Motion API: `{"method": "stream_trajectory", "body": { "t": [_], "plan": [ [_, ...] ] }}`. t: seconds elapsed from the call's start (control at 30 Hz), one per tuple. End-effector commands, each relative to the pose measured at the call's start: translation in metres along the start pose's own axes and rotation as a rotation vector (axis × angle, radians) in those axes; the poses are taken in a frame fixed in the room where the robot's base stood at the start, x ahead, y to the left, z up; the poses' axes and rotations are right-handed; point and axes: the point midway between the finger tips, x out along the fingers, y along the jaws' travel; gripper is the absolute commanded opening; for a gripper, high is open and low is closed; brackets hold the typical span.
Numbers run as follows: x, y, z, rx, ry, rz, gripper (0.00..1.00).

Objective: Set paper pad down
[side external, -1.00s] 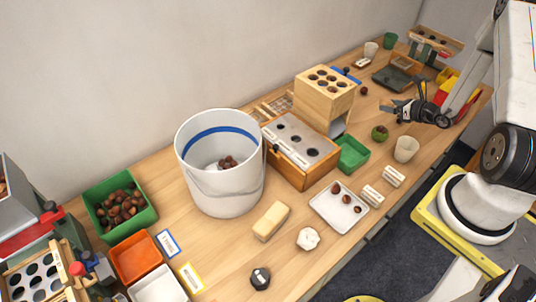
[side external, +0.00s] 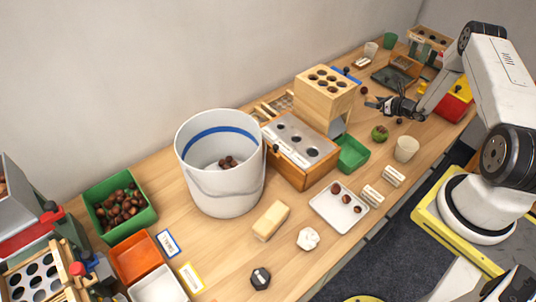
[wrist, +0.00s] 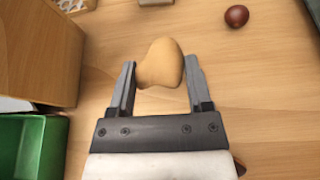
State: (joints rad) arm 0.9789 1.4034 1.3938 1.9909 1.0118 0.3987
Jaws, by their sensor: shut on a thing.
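The paper pad, a tan, rounded, lumpy piece (wrist: 162,65), sits between my fingertips in the wrist view. In the side external view my gripper (side external: 374,104) is over the back right of the table, right of the tall wooden block with holes (side external: 325,90). The pad is too small to make out there. The wrist view shows bare wood around the pad; I cannot tell whether the pad touches the table.
A chestnut (wrist: 237,15) lies beyond the pad to the right. A green tray (wrist: 62,150) and a wooden box are at the left of the wrist view. A green-brown ball (side external: 380,133) and a cream cup (side external: 406,149) stand in front of my gripper.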

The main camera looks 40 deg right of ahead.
Motion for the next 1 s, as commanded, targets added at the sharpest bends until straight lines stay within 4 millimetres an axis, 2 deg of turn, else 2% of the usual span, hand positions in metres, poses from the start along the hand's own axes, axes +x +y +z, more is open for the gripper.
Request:
{"method": "stream_trajectory", "body": {
  "t": [0.23, 0.73, 1.0],
  "plan": [
    [0.017, -0.008, -0.011, -0.001, 0.001, 0.001, 0.11],
    [0.024, -0.012, -0.016, 0.000, 0.001, 0.001, 0.11],
    [0.033, -0.013, -0.038, 0.001, 0.001, 0.001, 0.11]
  ]
}}
